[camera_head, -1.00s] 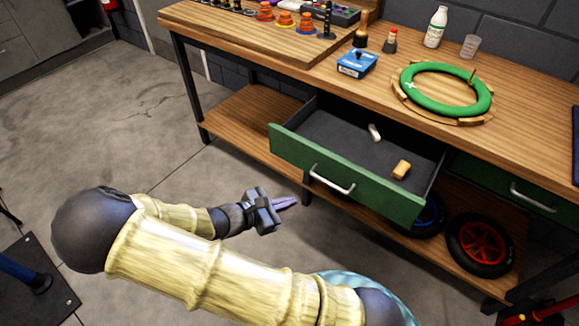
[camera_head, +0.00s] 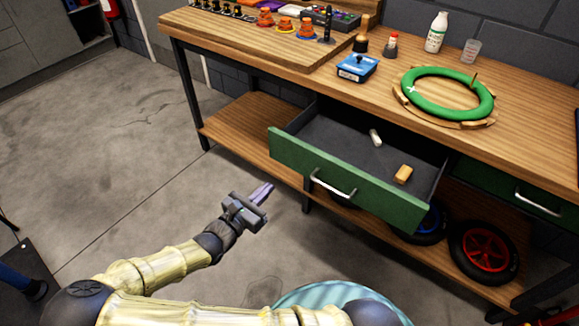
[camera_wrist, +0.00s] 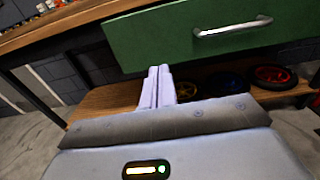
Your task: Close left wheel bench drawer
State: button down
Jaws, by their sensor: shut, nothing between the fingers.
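The left bench drawer (camera_head: 345,183) is pulled out from under the wooden bench top, with a green front and a silver handle (camera_head: 332,184). A white cylinder (camera_head: 375,138) and a tan block (camera_head: 403,174) lie inside it. My gripper (camera_head: 263,193) is shut and empty, in front of and left of the drawer front, not touching it. In the wrist view, the two pale fingers (camera_wrist: 157,87) are together, and the drawer front (camera_wrist: 160,41) with its handle (camera_wrist: 232,27) shows beyond them, above and to the right.
A second green drawer (camera_head: 520,192) at right looks closed. A green ring (camera_head: 447,92), a blue box (camera_head: 357,67) and bottles stand on the bench top.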

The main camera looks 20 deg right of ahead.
aim_at(296, 159)
jog(key=b+x, duration=0.1)
jog(key=x, duration=0.9)
jog(key=shift+w+d, duration=0.4)
jog(key=shift+d, duration=0.05)
jog(key=shift+w+d, duration=0.1)
jog(key=shift+w, duration=0.05)
